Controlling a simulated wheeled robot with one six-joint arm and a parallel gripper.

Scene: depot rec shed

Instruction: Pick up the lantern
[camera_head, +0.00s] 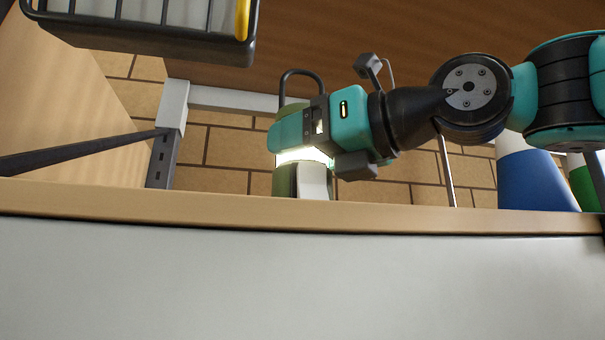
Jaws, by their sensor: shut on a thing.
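The lantern (286,181) is green with a lit pale band around its middle and a dark loop handle on top. It is upright behind the front edge of a wooden shelf. My gripper (300,135) comes in from the right and is shut on the lantern at its upper part. My gripper covers much of the lantern's right side. The lantern's bottom is hidden by the shelf edge, so I cannot tell whether it touches the shelf.
The shelf's wooden front edge (400,219) runs across the view. A dark wire basket (150,38) is at the upper left. A grey metal post (166,145) stands left of the lantern. A blue and white object (535,180) and a green one (583,183) stand at the right.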

